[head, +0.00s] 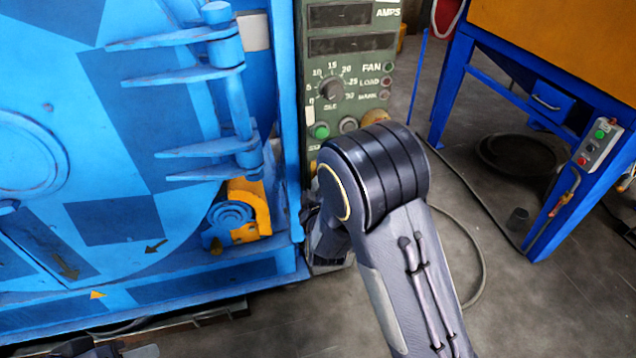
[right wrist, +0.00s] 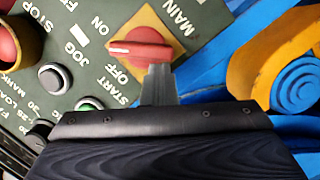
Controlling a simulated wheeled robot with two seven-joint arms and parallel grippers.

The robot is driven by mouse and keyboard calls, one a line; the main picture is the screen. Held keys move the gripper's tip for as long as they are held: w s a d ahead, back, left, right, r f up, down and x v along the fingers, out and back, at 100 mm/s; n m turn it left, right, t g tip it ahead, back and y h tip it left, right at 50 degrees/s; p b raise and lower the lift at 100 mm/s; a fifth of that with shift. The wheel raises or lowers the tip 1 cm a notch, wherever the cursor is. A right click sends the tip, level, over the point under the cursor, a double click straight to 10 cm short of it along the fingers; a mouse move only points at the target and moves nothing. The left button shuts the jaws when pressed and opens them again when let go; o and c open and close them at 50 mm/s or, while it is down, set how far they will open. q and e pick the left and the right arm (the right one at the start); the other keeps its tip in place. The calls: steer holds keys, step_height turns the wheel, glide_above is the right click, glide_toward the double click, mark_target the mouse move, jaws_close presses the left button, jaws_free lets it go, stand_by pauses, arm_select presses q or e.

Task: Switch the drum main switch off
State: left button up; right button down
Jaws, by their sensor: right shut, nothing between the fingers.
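The main switch (right wrist: 140,46) is a red rotary handle on a yellow plate in the right wrist view. Its narrow end points left in the picture, between the ON and OFF labels; I cannot tell its exact setting. My right gripper (right wrist: 160,78) is shut and empty, its narrow grey tip at the handle's lower right side. It looks close to or touching the handle; contact is unclear. In the head view my right arm hides the switch at the lower part of the green control panel (head: 343,75). Dark parts at the bottom left may be my left gripper (head: 85,348).
A green START button (right wrist: 88,104) and a JOG button (right wrist: 55,77) sit close to the switch. The blue drum machine (head: 120,140) stands left of the panel. A blue-legged orange machine (head: 560,45) stands right, with open floor between.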

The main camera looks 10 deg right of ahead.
steer(key=n, duration=0.1)
steer(key=f+n, duration=0.1)
steer(key=n, duration=0.1)
steer(key=n+h, duration=0.1)
steer(key=shift+d+f+n+t, duration=0.1)
steer(key=shift+f+n+t, duration=0.2)
steer(key=shift+t, duration=0.1)
arm_select(q)
steer(key=shift+f, duration=0.2)
arm_select(e)
steer(key=shift+d+f+n+t, duration=0.1)
steer(key=shift+f+n+t, duration=0.1)
steer(key=shift+n, duration=0.45)
steer(key=shift+d+f+n+t, duration=0.1)
steer(key=shift+n+t, duration=0.1)
steer(key=shift+n, duration=0.45)
stand_by(0.4)
